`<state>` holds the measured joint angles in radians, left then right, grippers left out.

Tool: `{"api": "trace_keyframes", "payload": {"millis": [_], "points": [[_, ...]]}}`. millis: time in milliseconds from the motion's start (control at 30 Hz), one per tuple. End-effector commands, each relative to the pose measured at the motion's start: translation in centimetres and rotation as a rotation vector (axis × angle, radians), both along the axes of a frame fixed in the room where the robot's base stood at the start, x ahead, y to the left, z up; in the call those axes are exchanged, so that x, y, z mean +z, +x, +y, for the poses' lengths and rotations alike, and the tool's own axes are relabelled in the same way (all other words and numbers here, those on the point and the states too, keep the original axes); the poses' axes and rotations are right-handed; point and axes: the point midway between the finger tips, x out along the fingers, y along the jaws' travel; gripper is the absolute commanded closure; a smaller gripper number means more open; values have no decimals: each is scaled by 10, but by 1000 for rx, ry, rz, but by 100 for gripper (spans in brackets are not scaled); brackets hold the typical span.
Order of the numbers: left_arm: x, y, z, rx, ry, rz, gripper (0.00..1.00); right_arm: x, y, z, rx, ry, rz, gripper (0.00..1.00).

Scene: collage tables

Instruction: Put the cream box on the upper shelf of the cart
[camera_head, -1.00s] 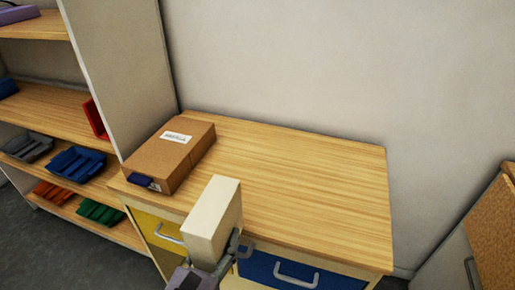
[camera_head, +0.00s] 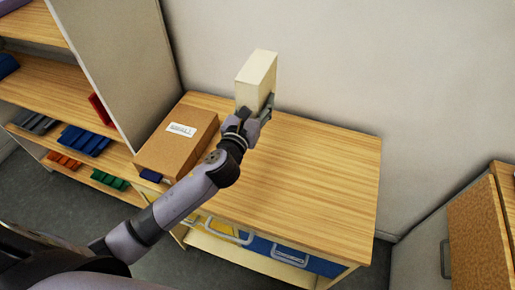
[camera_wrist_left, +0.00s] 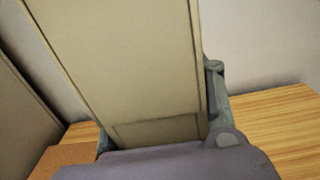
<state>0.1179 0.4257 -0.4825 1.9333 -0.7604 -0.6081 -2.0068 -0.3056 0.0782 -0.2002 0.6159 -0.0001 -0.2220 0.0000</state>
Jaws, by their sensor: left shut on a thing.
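The cream box (camera_head: 256,80) is upright in my left gripper (camera_head: 256,110), held above the back of the wooden cabinet top. My left gripper is shut on its lower part. In the left wrist view the cream box (camera_wrist_left: 125,65) fills the middle, with a finger (camera_wrist_left: 216,95) at its right side. My right gripper is not in view. I cannot make out a cart with an upper shelf for certain.
A brown cardboard box (camera_head: 178,142) with a white label lies on the cabinet top (camera_head: 320,170), left of my arm. The right part of the top is clear. Shelves (camera_head: 40,95) with coloured trays stand at the left. A brown-fronted unit (camera_head: 475,235) stands at the right.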

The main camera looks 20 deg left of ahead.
Motion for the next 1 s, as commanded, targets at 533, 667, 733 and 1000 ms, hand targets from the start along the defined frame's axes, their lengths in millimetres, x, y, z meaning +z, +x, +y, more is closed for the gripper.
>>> {"api": "trace_keyframes", "payload": {"millis": [533,667,733,1000], "points": [[-140,0,-1,1,-3,3,86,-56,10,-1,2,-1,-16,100],[-152,0,0,0,-2,0,86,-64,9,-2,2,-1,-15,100],[-155,0,0,0,-1,0,86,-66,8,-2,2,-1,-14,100],[-193,0,0,1,-2,1,86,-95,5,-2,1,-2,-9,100]]}}
